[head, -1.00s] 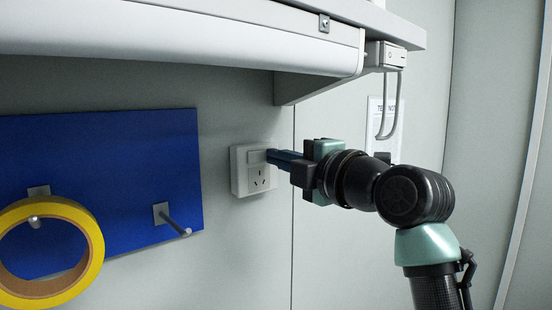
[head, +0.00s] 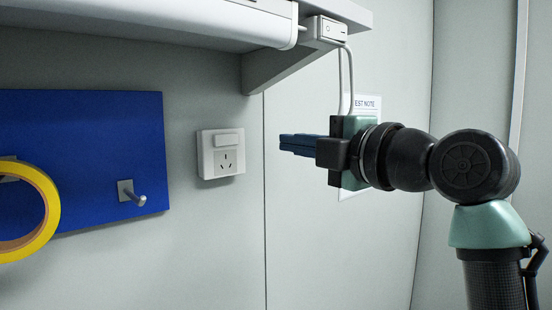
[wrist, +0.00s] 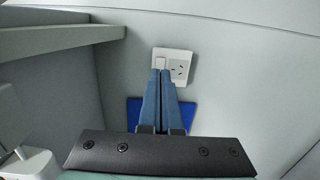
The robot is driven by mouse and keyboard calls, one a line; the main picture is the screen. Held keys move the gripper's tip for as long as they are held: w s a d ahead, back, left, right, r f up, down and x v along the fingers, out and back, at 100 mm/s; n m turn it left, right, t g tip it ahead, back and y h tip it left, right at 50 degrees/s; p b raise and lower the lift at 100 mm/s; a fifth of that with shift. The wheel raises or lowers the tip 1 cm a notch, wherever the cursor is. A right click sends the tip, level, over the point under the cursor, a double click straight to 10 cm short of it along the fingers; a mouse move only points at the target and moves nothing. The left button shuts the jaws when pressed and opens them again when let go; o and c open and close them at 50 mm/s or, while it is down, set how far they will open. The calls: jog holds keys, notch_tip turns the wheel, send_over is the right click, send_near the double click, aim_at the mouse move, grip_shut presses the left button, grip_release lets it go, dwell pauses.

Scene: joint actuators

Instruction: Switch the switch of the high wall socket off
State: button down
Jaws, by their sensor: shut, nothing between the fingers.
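The white wall socket (head: 221,153) is on the grey wall, with a wide rocker switch (head: 228,141) above its outlet holes. The rocker's on or off position is too small to tell. My gripper (head: 282,143) is to the right of the socket, with its blue fingers shut and empty, pointing left. A clear gap lies between the fingertips and the socket. In the wrist view the socket (wrist: 180,66) shows just beyond the fingertips (wrist: 160,72), which cover part of its lower left side.
A shelf with a white lamp (head: 190,18) overhangs above the socket. A small switch box (head: 326,32) with a hanging cable is above my gripper. A blue board (head: 75,150) with hooks and a yellow tape roll (head: 50,215) is at left. A paper note (head: 368,108) is behind my gripper.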

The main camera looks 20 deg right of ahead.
jog(key=s+a+r+m+t+b, duration=0.15)
jog(key=a+m+t, duration=0.35)
jog(key=a+m, duration=0.7)
jog(key=s+a+r+m+t+h, duration=0.1)
jog(key=s+a+m+t+h, duration=0.3)
jog(key=s+a+m, duration=0.4)
jog(key=s+a, duration=0.2)
jog(key=s, duration=0.3)
jog(key=shift+s+r+m+t, duration=0.2)
jog(key=shift+r+m+t, duration=0.1)
jog(key=shift+r+t, duration=0.1)
